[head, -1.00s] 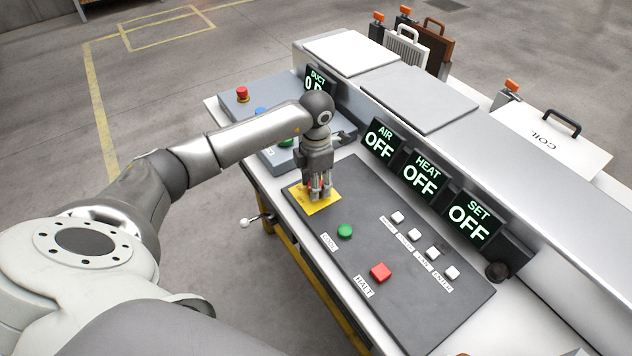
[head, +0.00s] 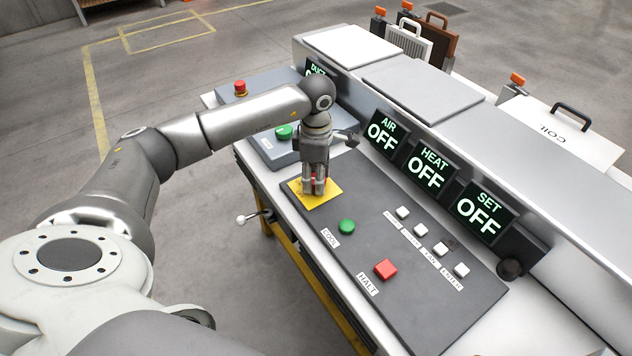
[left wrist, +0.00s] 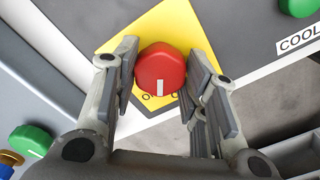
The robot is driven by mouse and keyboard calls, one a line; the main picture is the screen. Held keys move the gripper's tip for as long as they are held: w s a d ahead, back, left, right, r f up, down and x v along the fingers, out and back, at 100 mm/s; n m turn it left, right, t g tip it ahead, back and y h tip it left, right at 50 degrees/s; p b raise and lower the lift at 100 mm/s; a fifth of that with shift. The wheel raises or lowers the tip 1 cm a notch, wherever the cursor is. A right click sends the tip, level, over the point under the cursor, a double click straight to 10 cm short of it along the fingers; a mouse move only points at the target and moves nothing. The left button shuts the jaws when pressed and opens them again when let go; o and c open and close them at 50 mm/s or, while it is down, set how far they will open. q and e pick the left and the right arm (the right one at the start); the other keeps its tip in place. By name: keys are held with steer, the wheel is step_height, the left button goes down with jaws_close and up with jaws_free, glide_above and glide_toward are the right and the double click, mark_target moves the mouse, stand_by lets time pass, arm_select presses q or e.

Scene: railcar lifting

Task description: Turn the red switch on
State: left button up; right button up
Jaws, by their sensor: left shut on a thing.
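The red switch (left wrist: 160,70) is a round red knob with a white mark, on a yellow plate (left wrist: 178,30) on the dark control panel. In the head view the yellow plate (head: 326,193) is at the panel's far left end, and the knob is mostly hidden by the fingers. My left gripper (head: 315,188) points down over it, shut on the red switch. In the left wrist view the fingers of my left gripper (left wrist: 165,85) stand on both sides of the knob. The white mark points toward the gripper's palm, near the plate's small lettering. My right gripper is not in view.
A green COOL button (head: 346,227), a red HALT button (head: 385,269) and several white buttons (head: 421,230) share the panel. Displays AIR (head: 383,135), HEAT (head: 426,168) and SET (head: 481,213) all read OFF. Another panel has a red emergency button (head: 240,88).

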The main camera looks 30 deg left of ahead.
arm_select(q)
steer(key=m+b, duration=0.2)
steer(key=m, duration=0.1)
steer(key=shift+w, duration=0.1)
steer(key=shift+m+b, duration=0.4)
steer(key=shift+m, duration=0.9)
steer(key=shift+r, duration=0.1)
steer(key=o, duration=1)
